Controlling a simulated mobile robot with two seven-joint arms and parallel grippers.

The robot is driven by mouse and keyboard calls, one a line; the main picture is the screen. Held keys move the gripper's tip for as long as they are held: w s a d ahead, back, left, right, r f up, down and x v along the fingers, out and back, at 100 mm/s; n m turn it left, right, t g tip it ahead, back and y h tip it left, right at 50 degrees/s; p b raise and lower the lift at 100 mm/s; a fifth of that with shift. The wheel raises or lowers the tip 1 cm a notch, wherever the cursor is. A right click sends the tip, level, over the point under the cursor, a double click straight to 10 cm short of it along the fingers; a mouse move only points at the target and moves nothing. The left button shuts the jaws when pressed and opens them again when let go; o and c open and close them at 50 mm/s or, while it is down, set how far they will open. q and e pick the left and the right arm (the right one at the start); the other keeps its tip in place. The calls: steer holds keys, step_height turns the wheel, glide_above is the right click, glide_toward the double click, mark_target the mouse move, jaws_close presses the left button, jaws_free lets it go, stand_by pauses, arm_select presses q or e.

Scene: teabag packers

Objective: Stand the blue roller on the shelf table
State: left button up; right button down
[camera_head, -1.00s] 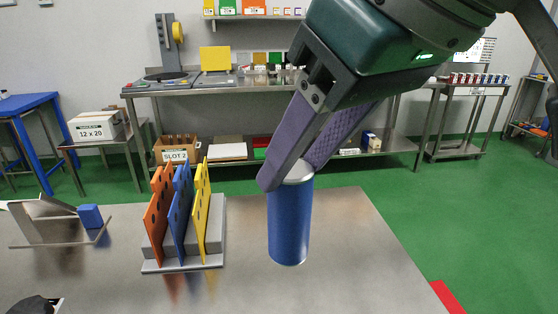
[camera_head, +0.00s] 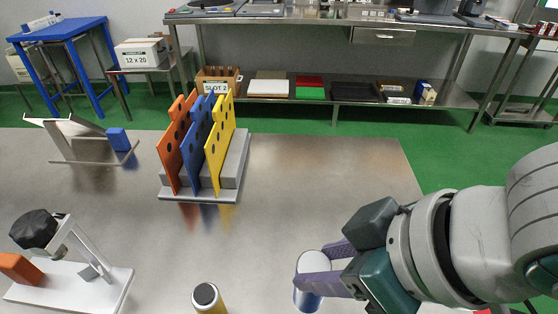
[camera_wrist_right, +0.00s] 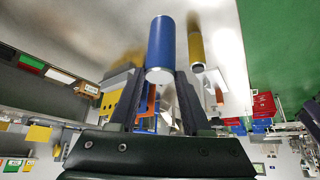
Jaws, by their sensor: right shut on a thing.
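The blue roller (camera_head: 307,298) is upright, with its pale end cap facing up, near the bottom edge of the head view. My right gripper (camera_head: 310,266) is shut on its upper end, one finger on each side. In the right wrist view the roller (camera_wrist_right: 160,43) extends out beyond the fingers of my right gripper (camera_wrist_right: 158,88). Whether its lower end touches the near steel tabletop (camera_head: 350,190) cannot be told. A steel table with a lower shelf (camera_head: 450,97) stands at the back, beyond the green floor. My left gripper is not in view.
A yellow roller with a black cap (camera_head: 207,298) stands left of the blue one. A rack (camera_head: 233,172) with orange, blue and yellow plates stands further back. A white stand (camera_head: 75,290) is at the left. The tabletop's right middle is clear. Boxes occupy parts of the back table's shelf.

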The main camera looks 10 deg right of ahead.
mark_target(318, 300)
step_height(318, 300, down, 6)
steer(key=shift+f+b, duration=0.1)
steer(key=shift+b, duration=0.45)
steer(key=shift+f+b, duration=0.45)
steer(key=shift+f, duration=1.3)
steer(key=shift+f, duration=0.2)
steer(key=shift+c, duration=1.8)
jaws_free()
steer(key=shift+r, duration=0.1)
